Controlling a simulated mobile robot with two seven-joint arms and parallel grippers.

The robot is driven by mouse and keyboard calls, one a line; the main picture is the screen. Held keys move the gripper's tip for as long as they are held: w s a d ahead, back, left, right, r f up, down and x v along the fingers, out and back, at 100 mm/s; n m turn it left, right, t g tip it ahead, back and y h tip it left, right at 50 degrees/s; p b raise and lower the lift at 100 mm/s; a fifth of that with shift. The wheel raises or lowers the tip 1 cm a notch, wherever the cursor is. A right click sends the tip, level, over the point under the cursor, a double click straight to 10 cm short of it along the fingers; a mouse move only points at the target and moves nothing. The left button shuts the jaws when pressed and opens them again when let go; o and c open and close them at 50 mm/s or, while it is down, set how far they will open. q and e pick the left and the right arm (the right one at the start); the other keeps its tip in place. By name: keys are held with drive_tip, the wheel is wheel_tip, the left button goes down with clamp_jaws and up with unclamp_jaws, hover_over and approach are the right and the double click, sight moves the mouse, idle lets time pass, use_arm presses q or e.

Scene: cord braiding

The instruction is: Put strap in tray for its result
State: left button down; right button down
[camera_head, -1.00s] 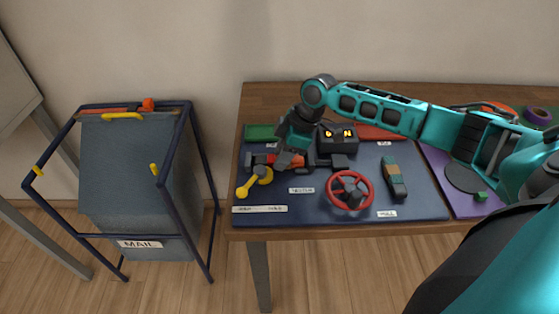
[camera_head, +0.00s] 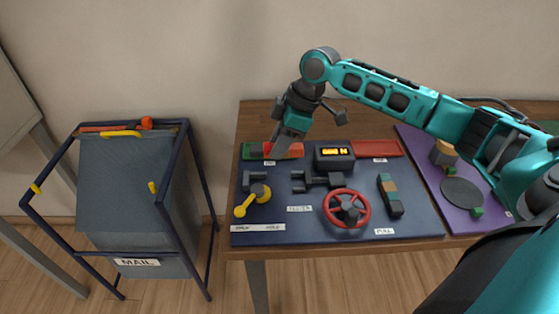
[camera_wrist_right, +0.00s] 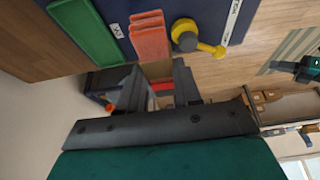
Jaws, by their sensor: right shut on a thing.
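The red-orange strap (camera_head: 297,148) is in my right gripper (camera_head: 282,153), which is shut on it, just above the board at the right end of the green tray (camera_head: 251,151). In the right wrist view the strap (camera_wrist_right: 150,38) sticks out past the fingers, beside the green tray (camera_wrist_right: 88,32) and apart from it in the picture. In the head view the finger hides the strap's middle. The red tray (camera_head: 376,148) is at the back right of the board and looks empty. My left gripper is not in view.
Two dark clamps (camera_head: 317,181) stand on the blue board (camera_head: 290,226), with a yellow lever (camera_head: 253,199), a red wheel (camera_head: 346,207), a lit display box (camera_head: 334,158) and a striped block (camera_head: 390,195). A mail bin (camera_head: 135,205) stands left of the table.

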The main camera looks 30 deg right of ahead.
wheel_tip(320, 180, up, 10)
drive_tip(key=s+a+f+m+t+h, duration=0.1)
drive_tip(key=s+a+f+m+h, duration=0.1)
drive_tip(key=a+m, duration=0.3)
drive_tip(key=s+a+f+m+t+h, duration=0.1)
drive_tip(key=s+a+f+m, duration=0.2)
drive_tip(key=s+a+m, duration=0.2)
drive_tip(key=shift+a+m+h+p, duration=0.4)
drive_tip(key=shift+a+m, duration=0.1)
drive_tip(key=shift+m, duration=0.3)
drive_tip(key=shift+d, duration=0.1)
